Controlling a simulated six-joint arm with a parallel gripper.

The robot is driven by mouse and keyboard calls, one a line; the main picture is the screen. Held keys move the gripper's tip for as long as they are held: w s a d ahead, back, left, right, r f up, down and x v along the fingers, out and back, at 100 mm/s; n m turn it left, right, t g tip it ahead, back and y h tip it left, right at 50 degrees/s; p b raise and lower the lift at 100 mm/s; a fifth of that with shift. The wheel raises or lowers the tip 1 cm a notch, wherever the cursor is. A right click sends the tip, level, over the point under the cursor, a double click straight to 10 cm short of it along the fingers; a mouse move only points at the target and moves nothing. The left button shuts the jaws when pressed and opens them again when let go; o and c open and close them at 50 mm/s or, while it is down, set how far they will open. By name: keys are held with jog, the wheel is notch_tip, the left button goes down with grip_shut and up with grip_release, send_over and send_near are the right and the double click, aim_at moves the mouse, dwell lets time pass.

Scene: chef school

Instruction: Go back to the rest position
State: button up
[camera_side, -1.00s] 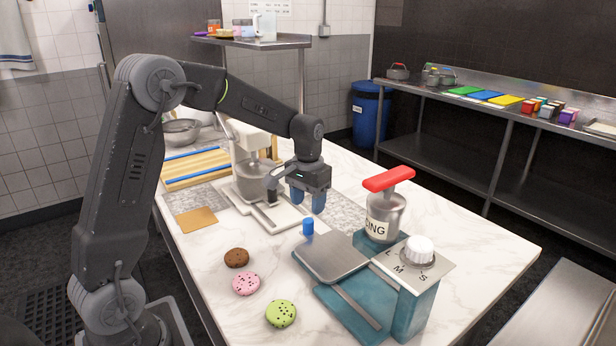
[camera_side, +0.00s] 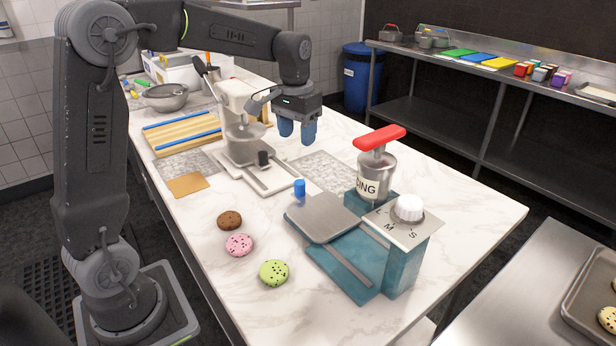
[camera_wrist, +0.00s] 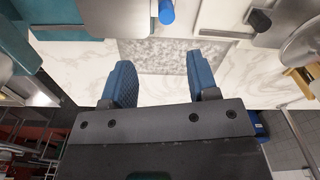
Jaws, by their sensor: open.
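My gripper (camera_side: 296,131) is raised above the marble table (camera_side: 225,285), behind the icing machine and to the right of the stand mixer. Its two blue fingers are apart with nothing between them. In the wrist view my gripper (camera_wrist: 160,85) also shows its fingers spread and empty, with white marble and a grey speckled patch (camera_wrist: 178,54) beyond them.
The stand mixer (camera_side: 238,110) stands close to my gripper. The teal machine (camera_side: 345,262) with the red-handled icing dispenser (camera_side: 375,170) stands at the front right. Brown (camera_side: 229,220), pink (camera_side: 239,245) and green (camera_side: 274,272) cookies lie front left. A blue bin (camera_side: 362,80) stands behind.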

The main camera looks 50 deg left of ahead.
jog(key=s+d+m+t, duration=0.1)
jog(key=s+d, duration=0.3)
jog(key=s, duration=0.3)
jog(key=s+d+m+t, duration=0.1)
jog(key=s+d+t, duration=0.1)
jog(key=s+d, duration=0.2)
jog(key=s+d+r+t, duration=0.1)
jog(key=s+d, duration=0.3)
jog(key=s, duration=0.6)
jog(key=shift+s+m+t, duration=0.2)
jog(key=shift+m+t, duration=0.2)
jog(key=shift+t, duration=0.2)
